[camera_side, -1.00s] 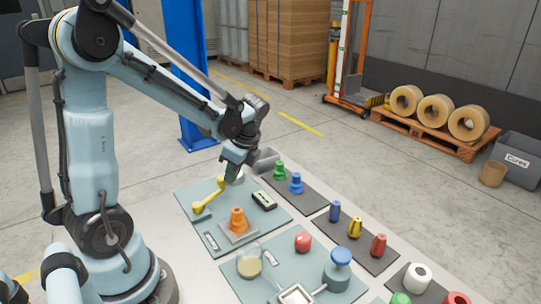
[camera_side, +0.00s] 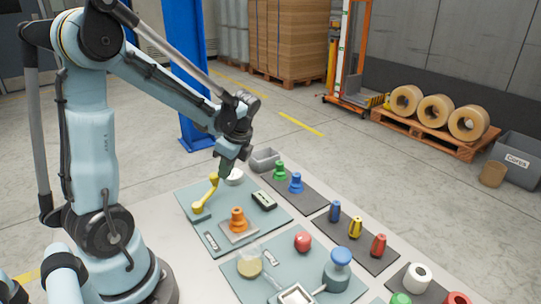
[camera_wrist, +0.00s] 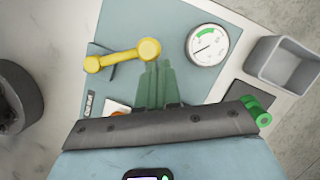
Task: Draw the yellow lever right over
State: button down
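The yellow lever (camera_side: 207,194) is on the teal panel (camera_side: 187,197). In the side view it slants up from its lower-left end to a round upper-right end. In the wrist view the lever (camera_wrist: 123,56) lies at upper left, its larger round knob on the right. My gripper (camera_side: 223,190) points down just right of the lever's upper end. In the wrist view the green fingers of my gripper (camera_wrist: 158,66) lie close together, tips right by the knob, with nothing seen between them. I cannot tell whether they touch the lever.
A round white gauge (camera_wrist: 207,45) is right of the fingers, with a grey bin (camera_wrist: 281,64) beyond. An orange knob (camera_side: 237,220) and a black display (camera_side: 264,200) share the panel. Green (camera_side: 279,171) and blue (camera_side: 296,183) pieces stand on a dark strip to the right.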

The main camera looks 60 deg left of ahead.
jog(key=shift+a, duration=0.1)
jog(key=shift+w+d, duration=0.25)
jog(key=w+d+r, duration=0.4)
jog(key=d+r, duration=0.1)
jog(key=r, duration=0.4)
jog(key=shift+w+r, duration=0.3)
jog(key=shift+w, duration=0.05)
jog(key=shift+d, duration=0.1)
jog(key=s+d+f+n+t+h, duration=0.1)
jog(key=s+d+n+t, duration=0.1)
jog(key=d+n+t, duration=0.2)
jog(key=s+d+f+n+t+h, duration=0.1)
jog(key=s+d+n+t+h, duration=0.1)
jog(key=d+n+t, duration=0.3)
jog(key=s+d+n, duration=0.1)
jog(key=d+n, duration=0.1)
jog(key=d, duration=0.1)
jog(key=shift+d+f+n, duration=0.15)
jog(key=shift+d+n, duration=0.05)
jog(key=shift+n, duration=0.1)
jog(key=c, duration=1.8)
grip_release()
